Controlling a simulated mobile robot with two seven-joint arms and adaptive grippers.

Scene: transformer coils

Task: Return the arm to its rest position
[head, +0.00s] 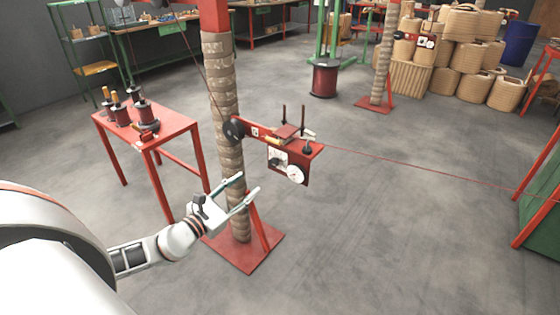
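My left arm (178,242) comes in from the lower left and reaches to the right. Its gripper (250,187) is open, with two greenish-grey fingers spread apart and nothing visible between them. It appears in front of the wrapped post (222,95), below the red bracket. Whether it touches the post cannot be told. My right gripper is not in view.
A red bracket with gauges (312,151) juts from the post; a thin red wire (420,172) runs right from it. A red table (177,121) with spools stands left. Coils (465,55) are stacked back right. The middle floor is clear.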

